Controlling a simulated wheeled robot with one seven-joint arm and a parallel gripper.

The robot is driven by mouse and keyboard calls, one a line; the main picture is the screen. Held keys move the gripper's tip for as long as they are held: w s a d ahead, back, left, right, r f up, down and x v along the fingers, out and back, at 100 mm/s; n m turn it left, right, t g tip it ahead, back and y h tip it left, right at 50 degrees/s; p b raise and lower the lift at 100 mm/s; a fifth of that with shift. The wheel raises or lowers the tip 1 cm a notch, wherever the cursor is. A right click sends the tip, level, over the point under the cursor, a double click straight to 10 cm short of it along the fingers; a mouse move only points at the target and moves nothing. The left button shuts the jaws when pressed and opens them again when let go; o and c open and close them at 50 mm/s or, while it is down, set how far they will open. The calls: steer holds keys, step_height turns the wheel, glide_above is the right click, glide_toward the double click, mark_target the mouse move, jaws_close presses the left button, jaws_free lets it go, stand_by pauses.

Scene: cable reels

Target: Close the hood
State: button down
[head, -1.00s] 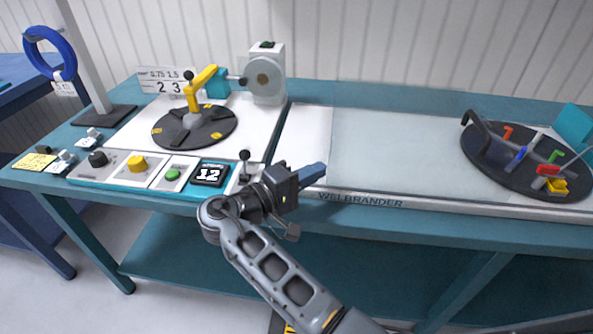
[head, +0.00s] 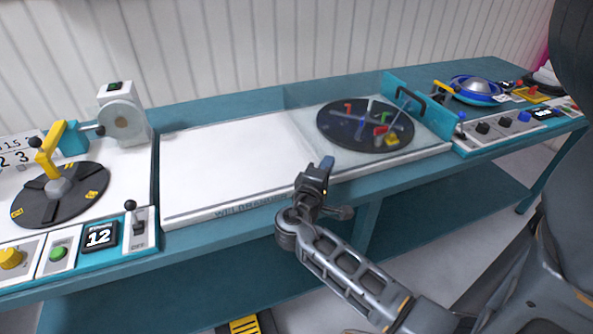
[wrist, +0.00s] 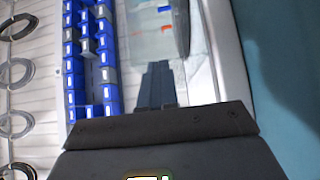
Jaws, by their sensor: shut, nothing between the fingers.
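The clear hood (head: 300,125) is a see-through panel on the middle station of the bench. It lies over the dark round disc (head: 338,135) with coloured pieces, at the right of that station. The hood's black handle (head: 412,101) stands at its right end, beyond the disc. My gripper (head: 325,165) is shut and empty at the station's front edge, by the hood's left part; whether it touches the hood I cannot tell. The wrist view shows its blue fingers (wrist: 156,86) together, with blurred coloured pieces above them.
The white bench top (head: 225,160) left of the hood is bare. On the left stand a disc with a yellow arm (head: 55,160) and a control panel with a lever (head: 138,218). On the right is another station with knobs (head: 505,125). Blue bins (wrist: 85,60) show in the wrist view.

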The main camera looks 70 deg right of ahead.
mark_target(343, 157)
steer(key=shift+s+d, duration=0.55)
steer(key=shift+s, duration=0.2)
steer(key=shift+s+d, duration=0.55)
steer(key=shift+s, duration=0.15)
steer(key=shift+s, duration=0.1)
